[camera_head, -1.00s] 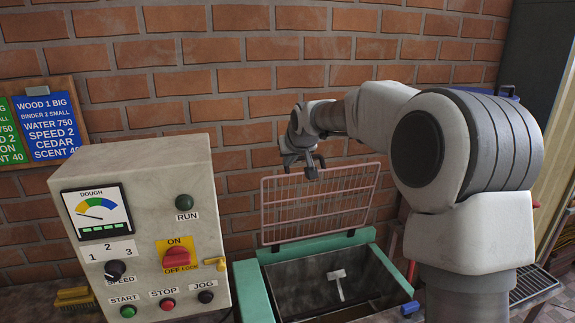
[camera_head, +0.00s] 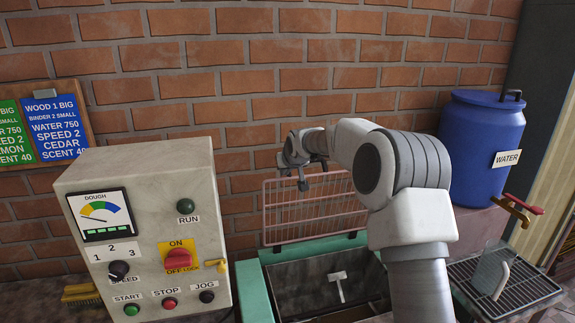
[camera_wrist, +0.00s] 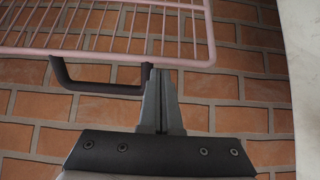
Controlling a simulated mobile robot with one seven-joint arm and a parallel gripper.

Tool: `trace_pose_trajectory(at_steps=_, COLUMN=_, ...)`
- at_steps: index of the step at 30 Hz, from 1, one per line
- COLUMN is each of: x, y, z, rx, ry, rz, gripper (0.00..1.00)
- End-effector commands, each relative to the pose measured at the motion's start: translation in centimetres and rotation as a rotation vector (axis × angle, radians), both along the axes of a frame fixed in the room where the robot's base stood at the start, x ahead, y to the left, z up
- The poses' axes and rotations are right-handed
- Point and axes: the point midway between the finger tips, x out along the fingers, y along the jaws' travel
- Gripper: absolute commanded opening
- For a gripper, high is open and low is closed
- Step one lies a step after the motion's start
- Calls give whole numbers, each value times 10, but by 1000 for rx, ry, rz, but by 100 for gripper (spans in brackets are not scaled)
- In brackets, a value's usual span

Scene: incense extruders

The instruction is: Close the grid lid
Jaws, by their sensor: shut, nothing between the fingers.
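The pink wire grid lid (camera_head: 284,207) stands raised, close to upright, at the back edge of the green-rimmed trough (camera_head: 310,246). In the wrist view the lid's wire edge (camera_wrist: 180,60) crosses the top, with a dark handle (camera_wrist: 95,86) below it. My gripper (camera_head: 303,186) is at the lid's top edge in the head view. In the wrist view its fingers (camera_wrist: 158,75) are together and empty, beside the right end of the handle. I cannot tell whether they touch it. Part of the lid's right side is hidden behind my arm.
A grey control box (camera_head: 145,225) with a dial and buttons stands left of the trough. A blue water barrel (camera_head: 483,140) with a tap and a drain grate (camera_head: 520,285) are at the right. A brick wall (camera_head: 240,60) closes the back.

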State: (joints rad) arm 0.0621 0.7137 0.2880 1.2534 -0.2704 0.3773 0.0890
Motion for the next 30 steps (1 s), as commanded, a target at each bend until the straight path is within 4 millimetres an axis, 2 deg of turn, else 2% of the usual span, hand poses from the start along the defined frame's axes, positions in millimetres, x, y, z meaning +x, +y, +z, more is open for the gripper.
trace_pose_trajectory(at_steps=6, x=8, y=2, z=-8, rx=-1, ry=0, rz=1, gripper=0)
trace_pose_trajectory(at_steps=18, x=8, y=2, z=-9, rx=-1, ry=0, rz=1, gripper=0)
trace_pose_trajectory(at_steps=30, x=-3, y=-1, z=-20, rx=10, ry=-56, rz=-1, gripper=0)
